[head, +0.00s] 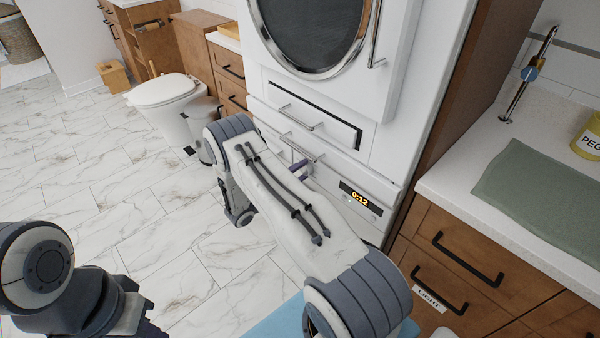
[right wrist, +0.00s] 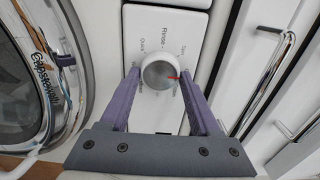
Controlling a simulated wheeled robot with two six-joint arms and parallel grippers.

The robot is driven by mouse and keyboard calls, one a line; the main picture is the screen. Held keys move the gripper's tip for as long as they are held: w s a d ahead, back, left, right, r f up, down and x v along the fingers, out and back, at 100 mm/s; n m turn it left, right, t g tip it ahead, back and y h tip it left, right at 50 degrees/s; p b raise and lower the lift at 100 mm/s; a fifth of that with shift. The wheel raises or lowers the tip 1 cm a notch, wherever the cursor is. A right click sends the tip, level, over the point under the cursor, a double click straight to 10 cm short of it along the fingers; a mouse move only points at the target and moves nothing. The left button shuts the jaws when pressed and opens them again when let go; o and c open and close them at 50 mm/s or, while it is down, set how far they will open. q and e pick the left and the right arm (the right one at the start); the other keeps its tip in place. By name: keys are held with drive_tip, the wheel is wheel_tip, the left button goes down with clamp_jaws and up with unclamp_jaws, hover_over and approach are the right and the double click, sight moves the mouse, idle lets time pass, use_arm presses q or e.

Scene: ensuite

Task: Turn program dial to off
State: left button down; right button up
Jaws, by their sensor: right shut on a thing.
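The program dial (right wrist: 158,73) is a round pale knob with a red mark on its right side, on a white panel (right wrist: 140,20) with printed program words, among them what reads as Rinse, Quick and Spin. My right gripper (right wrist: 160,76) has its two purple fingers on either side of the dial, shut on it. In the head view, my right arm hides the dial and most of that gripper; a bit of purple finger shows by the white appliance front (head: 400,160). My left gripper (head: 135,318) is at the bottom left, cut by the frame, its fingers unclear.
A lit display (head: 360,197) reads 0:12. A round glass door (right wrist: 28,75) is left of the dial; metal bar handles (right wrist: 265,80) are on the right. A counter with a green mat (head: 545,190) stands right, a toilet (head: 165,95) back left. Marble floor at left is clear.

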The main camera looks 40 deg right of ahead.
idle(0.3)
drive_tip(key=o, duration=1.4)
drive_tip(key=shift+c, duration=0.2)
drive_tip(key=shift+a, duration=0.1)
drive_tip(key=a, duration=1)
drive_tip(key=shift+s+a+b, duration=0.15)
drive_tip(key=shift+s+b, duration=0.25)
drive_tip(key=shift+b, duration=0.05)
